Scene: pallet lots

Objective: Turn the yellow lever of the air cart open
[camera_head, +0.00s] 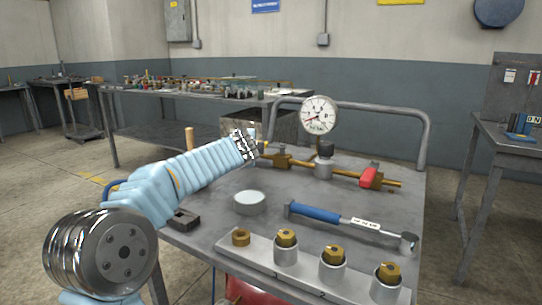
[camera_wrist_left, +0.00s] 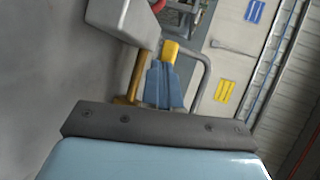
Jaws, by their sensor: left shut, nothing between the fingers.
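The air cart (camera_head: 300,190) is a grey metal table with a brass pipe (camera_head: 340,175) along its back. My left gripper (camera_head: 252,134) is at the pipe's left end, with its blue fingers shut and empty. In the left wrist view the yellow lever (camera_wrist_left: 170,49) shows just beyond the tips of my left gripper (camera_wrist_left: 166,66). I cannot tell whether they touch. In the head view the lever is hidden behind my gripper and wrist. My right gripper is not in view.
A gauge (camera_head: 319,114) and a red handle (camera_head: 369,177) are on the pipe. A blue-handled tool (camera_head: 318,213), a round tin (camera_head: 250,201) and a rack (camera_head: 260,257) with brass fittings occupy the cart top. A rail (camera_head: 426,140) bounds its back.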

